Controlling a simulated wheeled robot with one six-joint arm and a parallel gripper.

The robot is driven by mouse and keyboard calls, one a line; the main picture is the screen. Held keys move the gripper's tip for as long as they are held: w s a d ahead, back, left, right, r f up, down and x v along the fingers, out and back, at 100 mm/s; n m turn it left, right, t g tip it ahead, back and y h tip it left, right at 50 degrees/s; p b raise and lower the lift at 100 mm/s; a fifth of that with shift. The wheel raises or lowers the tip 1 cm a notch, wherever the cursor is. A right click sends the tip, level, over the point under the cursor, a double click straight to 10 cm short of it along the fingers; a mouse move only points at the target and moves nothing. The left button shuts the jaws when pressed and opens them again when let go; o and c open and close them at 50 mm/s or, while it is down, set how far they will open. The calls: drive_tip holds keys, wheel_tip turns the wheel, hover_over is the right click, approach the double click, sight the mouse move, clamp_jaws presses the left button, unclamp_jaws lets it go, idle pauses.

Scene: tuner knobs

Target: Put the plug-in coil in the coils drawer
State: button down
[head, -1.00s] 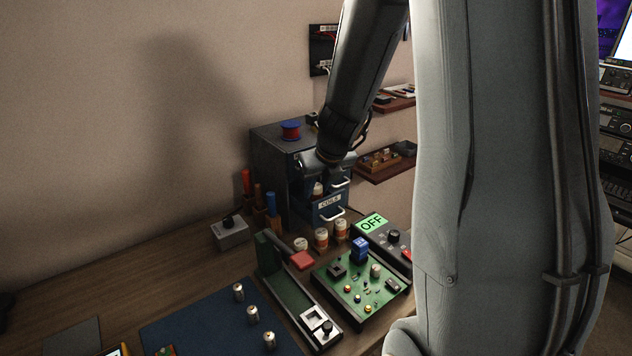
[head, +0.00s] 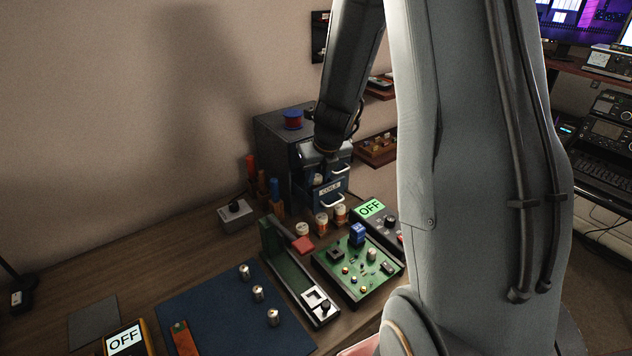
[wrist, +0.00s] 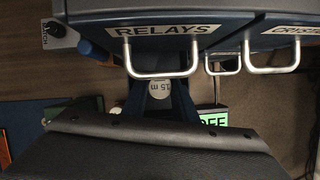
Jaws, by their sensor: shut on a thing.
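My gripper (head: 320,160) is at the front of the dark blue drawer cabinet (head: 275,135). It is shut on the plug-in coil (head: 318,180), whose round white top, marked "15 m", shows between the fingers in the wrist view (wrist: 160,84). The coil is below the RELAYS drawer handle (wrist: 160,73) in that picture. The coils drawer (head: 330,190), with a white COILS label and a metal handle, is close by the held coil in the head view. My gripper hides part of the drawer, so I cannot tell whether the coil is inside it.
Several similar coils (head: 321,224) stand on the bench before the cabinet. A green circuit board (head: 355,270), a meter reading OFF (head: 370,210) and screwdrivers (head: 262,188) are nearby. A second labelled drawer (wrist: 290,38) is beside RELAYS. A blue mat (head: 215,310) lies front left.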

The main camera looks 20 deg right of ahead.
drive_tip(key=shift+f, duration=0.1)
idle(0.3)
drive_tip(key=c, duration=1.4)
unclamp_jaws()
drive_tip(key=shift+c, duration=0.2)
